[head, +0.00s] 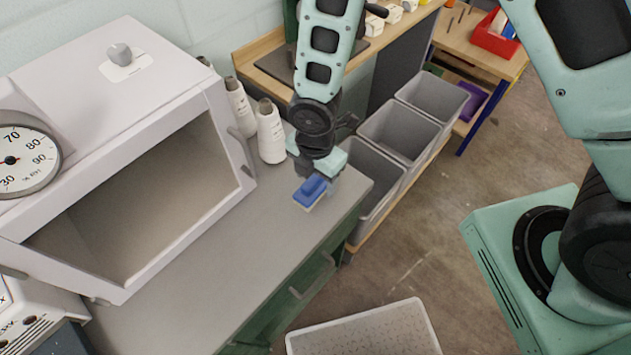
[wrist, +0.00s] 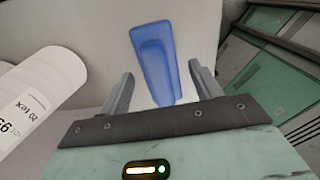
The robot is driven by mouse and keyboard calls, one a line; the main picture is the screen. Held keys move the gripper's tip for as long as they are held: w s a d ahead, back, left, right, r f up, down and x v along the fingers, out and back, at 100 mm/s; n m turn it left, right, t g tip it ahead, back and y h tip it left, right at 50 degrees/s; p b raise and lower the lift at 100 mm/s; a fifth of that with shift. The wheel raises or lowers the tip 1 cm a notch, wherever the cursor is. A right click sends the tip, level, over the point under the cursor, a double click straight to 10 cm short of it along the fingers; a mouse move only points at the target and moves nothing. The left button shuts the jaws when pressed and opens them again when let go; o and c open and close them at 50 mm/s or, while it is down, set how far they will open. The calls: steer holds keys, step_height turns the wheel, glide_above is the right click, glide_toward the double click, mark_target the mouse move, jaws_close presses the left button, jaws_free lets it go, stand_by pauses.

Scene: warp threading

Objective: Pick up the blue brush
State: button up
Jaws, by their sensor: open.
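The blue brush (head: 311,189) lies on the grey counter near its right front corner, with a pale edge showing beneath the blue. In the wrist view the brush (wrist: 156,60) appears as a long blue shape. Its near end lies between the two fingers and the rest extends beyond them. My gripper (head: 322,172) is just above and behind the brush in the head view. In the wrist view my gripper (wrist: 160,85) is open, with a gap on each side of the brush. I cannot tell whether the fingers touch the counter.
White thread cones (head: 271,132) stand left of my gripper; one (wrist: 38,88) is close in the wrist view. An open white cabinet (head: 214,150) takes up the counter's left. Grey bins (head: 400,135) stand to the right. The counter front (head: 215,285) is clear.

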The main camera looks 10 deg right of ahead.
steer(key=shift+f, duration=1.15)
steer(key=c, duration=1.1)
step_height(320, 180, up, 10)
steer(key=shift+b, duration=0.45)
